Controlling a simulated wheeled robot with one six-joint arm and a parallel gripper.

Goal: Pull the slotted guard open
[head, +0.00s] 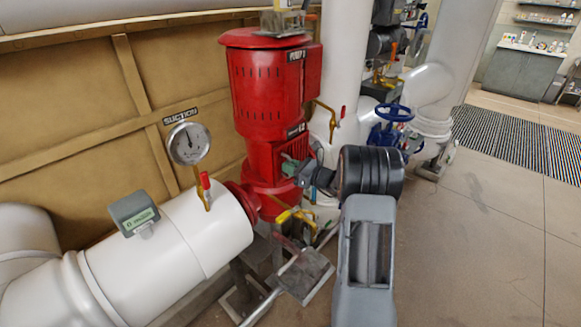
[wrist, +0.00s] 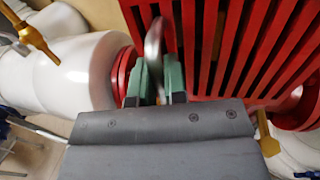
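The slotted guard (wrist: 235,45) is red with long parallel slots and fills the upper right of the wrist view. In the head view a red guard part (head: 293,150) shows low on the red pump, partly hidden by my gripper. A curved silver handle (wrist: 153,40) stands out from the guard in the wrist view. My gripper (wrist: 158,75) has green fingers, one on each side of this handle. Whether they press on it I cannot tell. In the head view my gripper (head: 290,166) reaches the guard from the right.
A white suction pipe (head: 165,255) with a gauge (head: 189,144) and a green-grey box (head: 135,212) lies left of the pump. Yellow-handled valves (head: 293,216) sit below my gripper. A blue handwheel (head: 394,113) stands behind my arm. The floor at right (head: 480,240) is clear.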

